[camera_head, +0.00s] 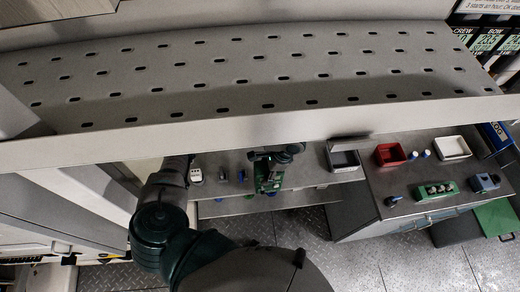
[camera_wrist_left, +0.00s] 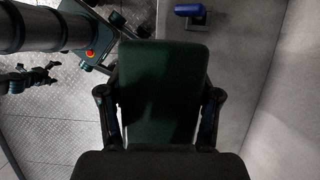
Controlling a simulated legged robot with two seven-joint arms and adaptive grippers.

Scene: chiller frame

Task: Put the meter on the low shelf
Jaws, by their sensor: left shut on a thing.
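My left gripper (camera_head: 268,180) shows beneath the front edge of the high perforated shelf, at the middle of the head view. It is shut on a dark green block, which I take to be the meter; in the left wrist view the meter (camera_wrist_left: 163,90) fills the space between the two fingers. A grey lower shelf (camera_head: 215,208) runs below the perforated one, close to the gripper. Whether the meter touches it I cannot tell. Part of my left arm is hidden behind the high shelf's edge. My right gripper is not in view.
The perforated high shelf (camera_head: 265,85) overhangs the work area. A white device (camera_head: 196,175) and a small blue item (camera_head: 242,176) stand left of the gripper. To the right are a grey bin (camera_head: 344,160), a red bin (camera_head: 390,154), and a white tray (camera_head: 453,147).

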